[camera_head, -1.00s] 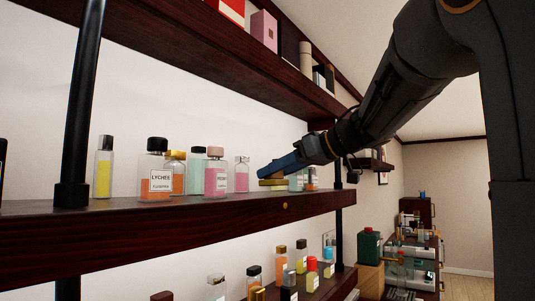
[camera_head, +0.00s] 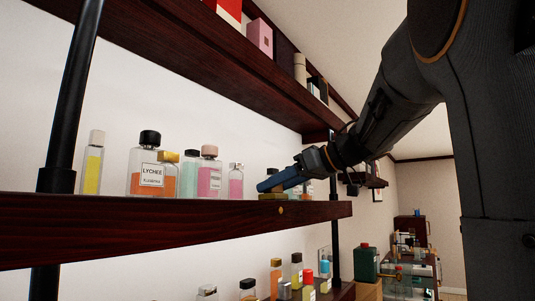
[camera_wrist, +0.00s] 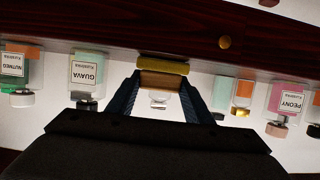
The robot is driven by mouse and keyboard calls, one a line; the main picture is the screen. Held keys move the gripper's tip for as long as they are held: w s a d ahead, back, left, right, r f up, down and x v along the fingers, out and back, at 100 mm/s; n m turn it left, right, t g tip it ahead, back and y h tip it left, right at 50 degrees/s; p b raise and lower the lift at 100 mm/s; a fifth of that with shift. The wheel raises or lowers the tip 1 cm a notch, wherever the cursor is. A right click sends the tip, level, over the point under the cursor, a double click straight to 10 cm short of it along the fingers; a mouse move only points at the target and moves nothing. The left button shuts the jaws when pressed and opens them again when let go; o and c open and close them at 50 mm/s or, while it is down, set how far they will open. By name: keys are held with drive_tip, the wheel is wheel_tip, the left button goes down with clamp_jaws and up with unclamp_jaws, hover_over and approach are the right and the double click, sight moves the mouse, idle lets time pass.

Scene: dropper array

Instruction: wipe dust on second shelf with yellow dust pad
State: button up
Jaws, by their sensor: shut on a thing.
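My gripper (camera_head: 285,181) is over the front part of the second shelf (camera_head: 120,228), tilted down to the left. It is shut on the yellow dust pad (camera_head: 272,196), which is low at the shelf's front edge; I cannot tell whether it touches the board. In the wrist view, which looks upside down, the pad (camera_wrist: 162,67) is a yellow strip with a brown block behind it. The block sits between the blue fingers of my gripper (camera_wrist: 160,84). I can make out no dust on the shelf.
A LYCHEE bottle (camera_head: 149,170), a pink bottle (camera_head: 209,175) and other perfume bottles stand left of the pad. A GUAVA bottle (camera_wrist: 87,75) and a PEONY bottle (camera_wrist: 287,100) flank it. A black post (camera_head: 335,245) rises at the right. The upper shelf (camera_head: 180,65) hangs above.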

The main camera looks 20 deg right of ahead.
drive_tip(key=shift+s+a+p, duration=0.6)
drive_tip(key=shift+s+a, duration=0.05)
drive_tip(key=shift+a, duration=0.25)
drive_tip(key=shift+s+d+r+p, duration=0.15)
drive_tip(key=shift+r+p, duration=0.1)
drive_tip(key=shift+p, duration=0.2)
drive_tip(key=shift+r+p, duration=0.35)
drive_tip(key=shift+r, duration=0.5)
drive_tip(key=shift+a+r+p, duration=0.2)
drive_tip(key=shift+r+p, duration=0.35)
drive_tip(key=shift+p, duration=0.2)
drive_tip(key=shift+r, duration=0.3)
wheel_tip(320, 180, up, 2)
drive_tip(key=shift+r+p, duration=0.1)
drive_tip(key=shift+p, duration=0.7)
drive_tip(key=shift+d+r, duration=0.1)
drive_tip(key=shift+r, duration=0.9)
